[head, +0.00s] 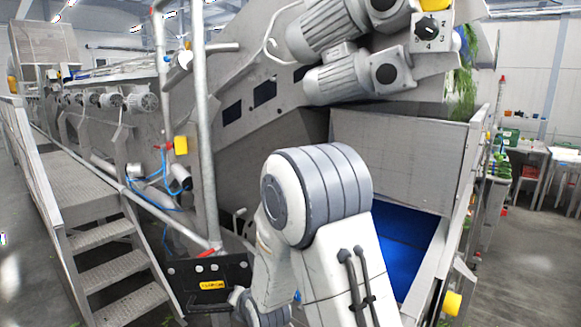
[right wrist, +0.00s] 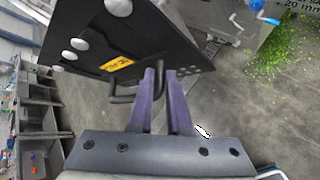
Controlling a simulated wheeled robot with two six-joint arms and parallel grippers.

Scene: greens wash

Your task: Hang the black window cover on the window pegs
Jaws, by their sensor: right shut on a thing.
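The black window cover (head: 188,274) is a flat dark panel with a yellow label, low in front of the machine in the head view. In the right wrist view the cover (right wrist: 150,35) shows silver round knobs and a black bar handle. The purple fingers of my right gripper (right wrist: 160,74) are shut on that handle. My right arm hides the gripper and part of the cover in the head view. Dark window openings (head: 265,93) show in the machine's grey side wall; I cannot make out pegs there. My left gripper is not in view.
Metal steps (head: 115,265) with rails stand at left. An upright grey pipe (head: 205,150) is close to the cover. Motors (head: 335,75) overhang the machine, and a blue belt (head: 405,240) lies at right. Green scraps (right wrist: 275,50) litter the floor.

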